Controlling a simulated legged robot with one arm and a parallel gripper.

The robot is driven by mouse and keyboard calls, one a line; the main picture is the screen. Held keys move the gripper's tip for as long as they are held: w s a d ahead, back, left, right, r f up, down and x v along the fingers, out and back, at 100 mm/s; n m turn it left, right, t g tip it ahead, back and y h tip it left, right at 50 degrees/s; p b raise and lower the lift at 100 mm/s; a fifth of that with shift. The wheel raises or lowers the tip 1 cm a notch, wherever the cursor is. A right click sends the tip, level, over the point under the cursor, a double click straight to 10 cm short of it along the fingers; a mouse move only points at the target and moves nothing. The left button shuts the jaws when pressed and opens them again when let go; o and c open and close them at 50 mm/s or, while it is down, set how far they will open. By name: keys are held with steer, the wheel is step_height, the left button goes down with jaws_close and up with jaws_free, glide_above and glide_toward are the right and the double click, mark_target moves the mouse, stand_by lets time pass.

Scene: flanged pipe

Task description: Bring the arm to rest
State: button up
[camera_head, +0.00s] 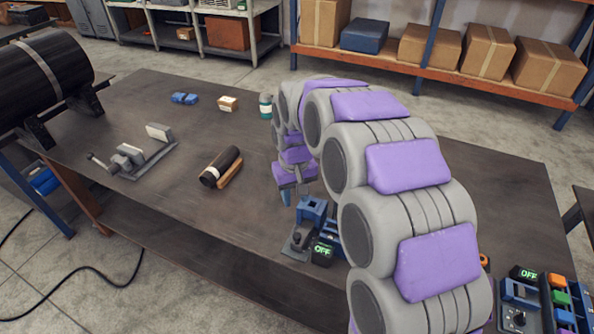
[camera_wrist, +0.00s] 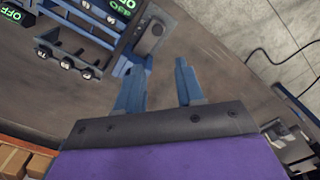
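My arm, grey with purple pads, arches over the right half of the dark table (camera_head: 130,100) in the head view and bends down at its far end. My gripper (camera_head: 292,197) points down near the blue device with a green "OFF" display (camera_head: 322,252). In the wrist view, the two blue fingers of my gripper (camera_wrist: 162,66) stand apart with nothing between them. The tabletop lies beyond them. A blue and grey device (camera_wrist: 120,15) shows close to the left finger; I cannot tell whether they touch.
A large black pipe (camera_head: 40,75) stands at left. Another panel (camera_head: 540,300) is at lower right.

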steer(key=s+d+r+m, duration=0.1)
steer(key=s+d+r, duration=0.2)
steer(key=s+d, duration=0.35)
steer(key=s+d+r+m, duration=0.1)
steer(key=s+d+r, duration=0.2)
steer(key=s+d, duration=0.35)
steer(key=s+d+m+g, duration=0.1)
steer(key=s+d, duration=0.1)
steer(key=s, duration=0.9)
steer(key=s+d+f+m, duration=0.1)
steer(key=s+d+m, duration=0.1)
steer(key=s, duration=0.8)
steer(key=shift+s+d+g, duration=0.35)
steer(key=shift+d+g, duration=0.05)
steer(key=shift+d, duration=0.2)
steer(key=shift+f, duration=0.1)
